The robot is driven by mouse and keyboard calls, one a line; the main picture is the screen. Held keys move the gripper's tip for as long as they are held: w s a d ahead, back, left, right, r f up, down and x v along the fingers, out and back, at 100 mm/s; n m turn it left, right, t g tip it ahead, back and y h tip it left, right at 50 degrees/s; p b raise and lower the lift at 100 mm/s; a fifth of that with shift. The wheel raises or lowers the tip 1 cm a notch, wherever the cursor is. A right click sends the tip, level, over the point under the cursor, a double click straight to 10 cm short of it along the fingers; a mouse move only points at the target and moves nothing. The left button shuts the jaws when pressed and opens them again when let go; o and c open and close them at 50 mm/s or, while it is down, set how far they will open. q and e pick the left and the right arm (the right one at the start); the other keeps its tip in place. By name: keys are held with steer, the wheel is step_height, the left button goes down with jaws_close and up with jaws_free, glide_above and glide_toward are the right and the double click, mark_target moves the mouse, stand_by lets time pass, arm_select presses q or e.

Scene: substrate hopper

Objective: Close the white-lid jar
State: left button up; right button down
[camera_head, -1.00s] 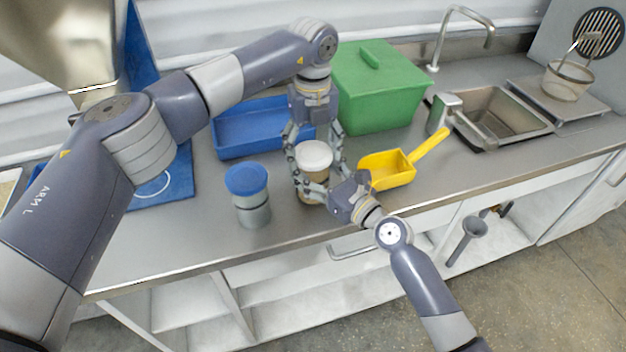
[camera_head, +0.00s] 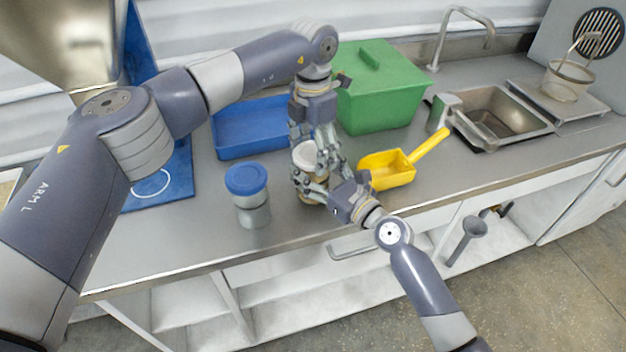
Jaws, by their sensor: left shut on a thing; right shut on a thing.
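The white-lid jar (camera_head: 307,154) stands on the steel counter in the middle, with its white lid on top. My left gripper (camera_head: 316,150) comes down from above and is shut on the white lid, its fingers hiding part of it. My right gripper (camera_head: 314,190) reaches in from the right and is shut on the jar body low down. Most of the jar body is hidden behind the fingers. I cannot tell whether the lid sits fully down.
A blue-lid jar (camera_head: 248,183) stands just left of the white-lid jar. A yellow scoop (camera_head: 389,169) lies close on the right. A green box (camera_head: 382,100) and a blue tray (camera_head: 240,142) stand behind. A sink (camera_head: 497,118) is at the right.

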arm_select(q)
steer(key=o, duration=1.2)
steer(key=shift+f, duration=0.1)
steer(key=shift+c, duration=0.2)
steer(key=shift+r, duration=2.35)
steer(key=shift+c, duration=0.3)
step_height(320, 180, up, 4)
steer(key=n, duration=0.5)
steer(key=shift+f, duration=0.25)
steer(key=shift+f, duration=0.1)
steer(key=shift+f, duration=3.95)
